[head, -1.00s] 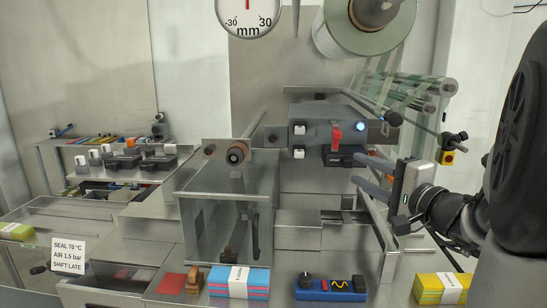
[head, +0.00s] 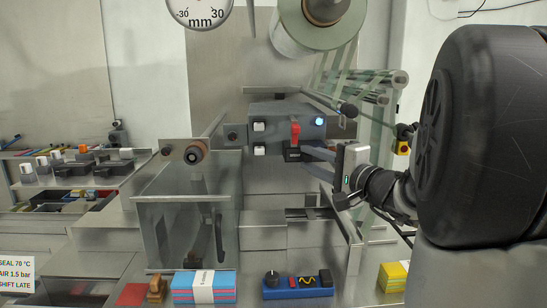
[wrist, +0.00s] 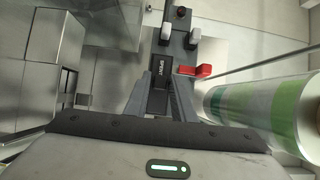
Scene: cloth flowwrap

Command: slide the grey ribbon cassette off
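A dark grey cassette (head: 291,154) sits at the lower front of the grey printer box (head: 262,121), under a red lever (head: 295,132). In the wrist view the cassette (wrist: 157,72) shows pale lettering that seems to read "SPENT". My gripper (head: 306,158) reaches in from the right, its fingertips close beside the cassette. In the wrist view my gripper's fingers (wrist: 160,88) are apart, one on each side of the cassette's near end. They look open; contact with the cassette cannot be made out.
White knobs (head: 259,150) and the red lever (wrist: 195,71) stick out near the cassette. A film roll (wrist: 255,110) stands close on the right in the wrist view. A clear-walled guard (head: 187,235) stands lower left. Several dark cassettes (head: 72,171) lie on the left shelf.

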